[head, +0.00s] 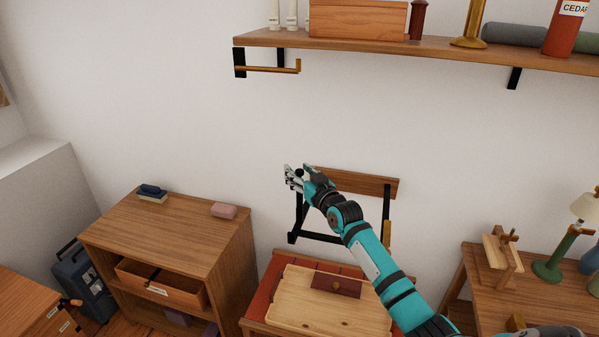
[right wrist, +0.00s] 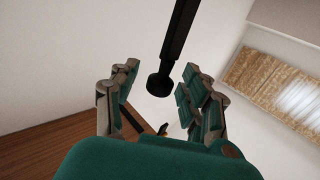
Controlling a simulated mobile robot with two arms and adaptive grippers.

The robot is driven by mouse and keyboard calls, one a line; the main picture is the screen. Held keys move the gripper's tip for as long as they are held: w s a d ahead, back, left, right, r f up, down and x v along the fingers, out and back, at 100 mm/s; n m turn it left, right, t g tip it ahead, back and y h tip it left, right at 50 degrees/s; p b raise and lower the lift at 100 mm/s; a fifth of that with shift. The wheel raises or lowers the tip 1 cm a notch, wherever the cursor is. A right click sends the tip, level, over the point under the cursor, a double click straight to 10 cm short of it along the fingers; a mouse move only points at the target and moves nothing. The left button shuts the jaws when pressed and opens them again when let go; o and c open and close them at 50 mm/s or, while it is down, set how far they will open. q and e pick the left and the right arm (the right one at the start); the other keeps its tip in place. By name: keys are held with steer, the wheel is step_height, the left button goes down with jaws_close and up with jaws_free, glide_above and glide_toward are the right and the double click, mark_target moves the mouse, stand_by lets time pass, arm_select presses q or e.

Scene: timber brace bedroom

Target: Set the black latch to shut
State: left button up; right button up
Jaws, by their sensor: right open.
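The black latch shows in the right wrist view as a dark bar ending in a round knob (right wrist: 160,84). In the head view a small black knob (head: 299,173) shows at my right gripper (head: 294,178), by the left end of a wooden wall rail (head: 365,183). My right gripper is open, with its fingers on either side of the knob in the right wrist view (right wrist: 160,92); I cannot tell whether they touch it. My forearm hides part of the rail and the black frame (head: 295,217) below. My left gripper is not in view.
A wall shelf (head: 380,44) with a black bracket hangs above. Below stand a wooden cabinet (head: 180,218) on the left, a table with a pale board (head: 310,305) in the middle and a desk (head: 485,290) on the right. The wall between shelf and rail is clear.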

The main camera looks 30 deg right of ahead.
steer(key=c, duration=0.9)
jaws_close()
